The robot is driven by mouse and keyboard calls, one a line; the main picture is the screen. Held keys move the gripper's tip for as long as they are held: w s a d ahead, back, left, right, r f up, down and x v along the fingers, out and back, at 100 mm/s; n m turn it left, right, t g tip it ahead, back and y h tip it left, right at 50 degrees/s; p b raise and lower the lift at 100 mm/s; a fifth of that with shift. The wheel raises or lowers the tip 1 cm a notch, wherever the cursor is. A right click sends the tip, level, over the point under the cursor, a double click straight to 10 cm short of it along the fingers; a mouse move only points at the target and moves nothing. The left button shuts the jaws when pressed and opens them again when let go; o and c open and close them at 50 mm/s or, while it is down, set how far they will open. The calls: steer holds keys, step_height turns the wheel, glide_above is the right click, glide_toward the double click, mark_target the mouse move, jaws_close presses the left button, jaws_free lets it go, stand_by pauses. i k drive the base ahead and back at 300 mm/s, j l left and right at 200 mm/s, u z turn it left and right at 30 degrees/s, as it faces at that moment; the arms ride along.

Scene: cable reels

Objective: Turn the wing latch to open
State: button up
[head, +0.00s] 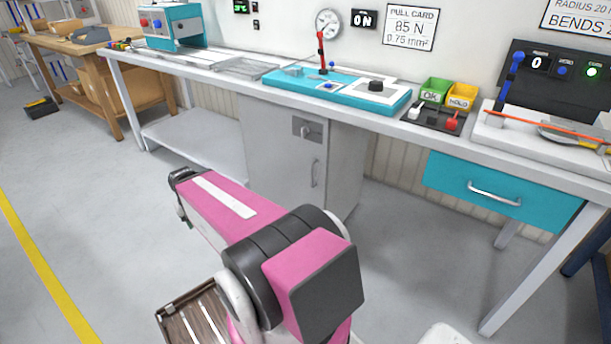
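The wing latch (307,130) is a small grey knob on a square plate near the top of the grey cabinet door (283,160), under the workbench. Its wing looks close to upright, but it is too small to tell its exact angle. The door is shut, with a vertical bar handle (315,173) below and right of the latch. My pink and black arm reaches across the foreground, in front of and below the cabinet. Its far visible end is left of the cabinet, apart from the latch.
The workbench (222,70) carries a turquoise fixture (345,98), green (435,90) and yellow (460,97) bins, and a black gauge panel. A turquoise drawer (500,190) hangs at right. Bench legs flank the space. The floor (110,230) before the cabinet is clear.

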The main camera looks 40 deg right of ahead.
mark_target(304, 130)
steer(key=z, duration=1.15)
